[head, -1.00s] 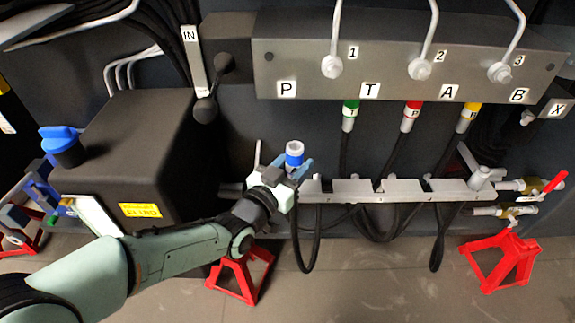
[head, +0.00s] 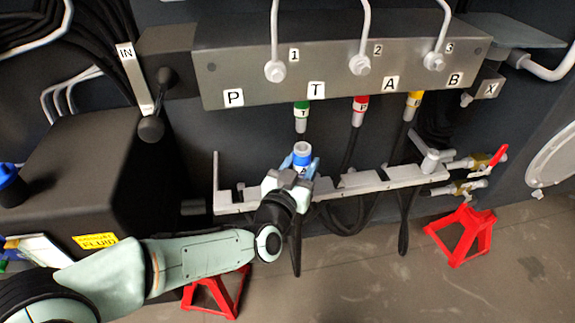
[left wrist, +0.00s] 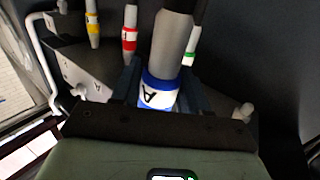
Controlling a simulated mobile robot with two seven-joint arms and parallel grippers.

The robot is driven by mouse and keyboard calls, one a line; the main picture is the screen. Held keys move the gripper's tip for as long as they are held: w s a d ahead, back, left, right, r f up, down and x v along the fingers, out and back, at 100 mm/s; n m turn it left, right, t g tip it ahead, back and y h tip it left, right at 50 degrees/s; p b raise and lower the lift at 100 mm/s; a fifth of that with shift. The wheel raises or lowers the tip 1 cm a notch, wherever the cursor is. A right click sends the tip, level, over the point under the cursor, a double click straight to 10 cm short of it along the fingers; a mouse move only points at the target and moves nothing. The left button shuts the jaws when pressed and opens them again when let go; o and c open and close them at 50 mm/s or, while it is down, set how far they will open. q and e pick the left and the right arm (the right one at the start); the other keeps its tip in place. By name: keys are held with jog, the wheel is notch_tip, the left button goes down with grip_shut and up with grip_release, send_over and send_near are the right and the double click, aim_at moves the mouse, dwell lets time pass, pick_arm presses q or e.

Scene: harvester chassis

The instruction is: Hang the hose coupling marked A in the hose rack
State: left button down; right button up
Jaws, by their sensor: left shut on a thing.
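The hose coupling A (head: 302,153) is a pale cylinder with a blue band. In the left wrist view its band (left wrist: 159,94) shows the letter A. My left gripper (head: 292,180) is shut on it and holds it roughly upright; the gripper's dark fingers flank it in the left wrist view (left wrist: 158,90). A black hose (head: 296,250) hangs below the gripper. The hose rack (head: 385,182) is a grey notched bar running behind and beside the gripper. The gripper hides part of the bar, so I cannot tell whether the coupling touches it. My right gripper is out of view.
Green (head: 302,116), red (head: 360,110) and yellow (head: 412,105) banded couplings hang from the grey manifold (head: 340,65) above the rack. A thin post (head: 216,170) stands at the rack's left end. Brass valves (head: 475,162) sit at its right. A red stand (head: 462,236) is on the floor.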

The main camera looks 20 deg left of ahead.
pick_arm(q)
jog(key=w+d+p, duration=0.3)
jog(key=w+d, duration=0.3)
jog(key=d, duration=0.4)
jog(key=shift+w+d, duration=0.25)
jog(key=shift+d, duration=0.1)
notch_tip(320, 180, down, 2)
jog(key=shift+f+b, duration=0.15)
jog(key=shift+b, duration=0.6)
jog(key=w+a, duration=0.2)
jog(key=w, duration=0.1)
jog(key=w+a, duration=0.1)
jog(key=w, duration=0.1)
jog(key=shift+p, duration=0.35)
dwell(0.9)
